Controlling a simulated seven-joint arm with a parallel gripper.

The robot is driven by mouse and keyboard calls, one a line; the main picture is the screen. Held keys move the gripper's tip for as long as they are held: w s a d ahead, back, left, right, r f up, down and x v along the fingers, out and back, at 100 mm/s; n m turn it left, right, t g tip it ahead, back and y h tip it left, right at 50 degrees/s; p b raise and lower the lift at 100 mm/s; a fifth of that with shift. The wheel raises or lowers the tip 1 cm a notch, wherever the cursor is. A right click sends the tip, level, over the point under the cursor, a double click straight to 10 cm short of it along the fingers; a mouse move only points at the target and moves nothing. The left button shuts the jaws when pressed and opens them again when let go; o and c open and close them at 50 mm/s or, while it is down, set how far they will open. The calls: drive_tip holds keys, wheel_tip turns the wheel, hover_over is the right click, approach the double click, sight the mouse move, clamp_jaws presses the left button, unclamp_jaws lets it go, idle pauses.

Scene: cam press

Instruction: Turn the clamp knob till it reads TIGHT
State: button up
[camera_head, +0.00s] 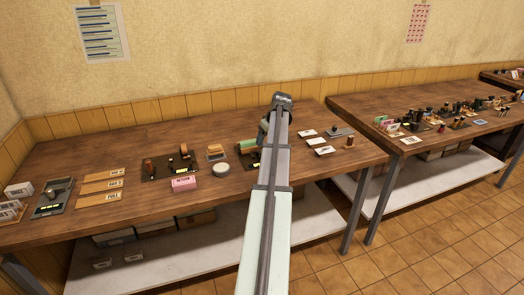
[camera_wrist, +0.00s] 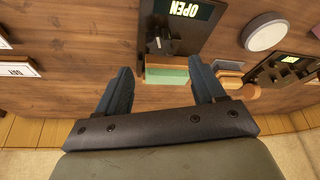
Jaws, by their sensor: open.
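A dark panel with a lit display reading OPEN (camera_wrist: 190,10) shows upside down at the top of the wrist view. A small dark part, possibly the clamp knob (camera_wrist: 160,40), stands on it. A green and wood-coloured block (camera_wrist: 166,73) lies at the panel's edge. In the head view, the green block (camera_head: 248,146) shows just left of my arm, which hides part of the panel. My gripper (camera_wrist: 161,72) is open, with the block seen between its two fingers and nothing visibly held. It also shows in the head view (camera_head: 266,130), above the table.
A second dark panel (camera_head: 168,166) with brown posts stands to the left, behind a pink box (camera_head: 184,184). Wooden plates (camera_head: 101,187) lie further left; white cards (camera_head: 315,141) lie to the right.

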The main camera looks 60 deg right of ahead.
drive_tip(key=x, duration=0.8)
drive_tip(key=shift+f, duration=0.15)
drive_tip(key=shift+c, duration=0.4)
drive_tip(key=c, duration=1)
